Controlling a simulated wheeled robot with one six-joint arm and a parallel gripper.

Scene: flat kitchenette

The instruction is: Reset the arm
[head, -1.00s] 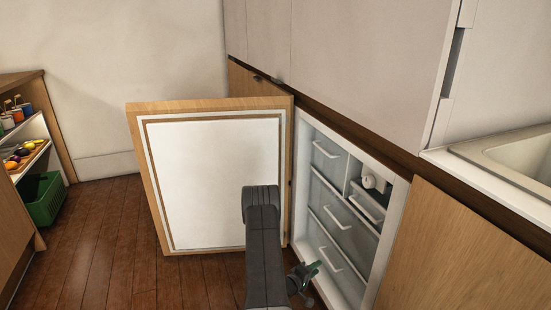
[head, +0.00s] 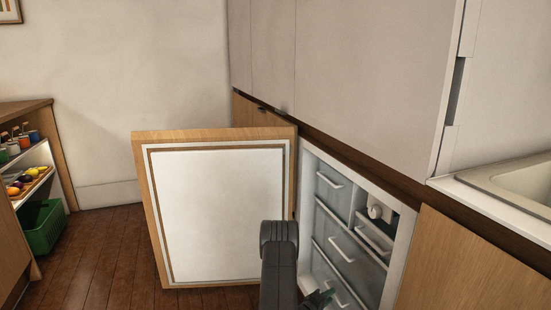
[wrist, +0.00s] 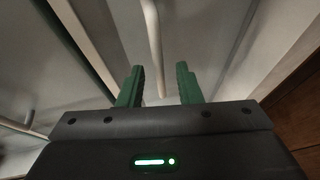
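The fridge drawers (head: 333,222) appear shut. The wood-framed fridge door (head: 215,205) stands wide open to the left of my arm.
A small white object (head: 375,211) sits in the fridge's upper right compartment. A counter with a sink (head: 510,185) is at the right. Wood floor (head: 110,245) lies between.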

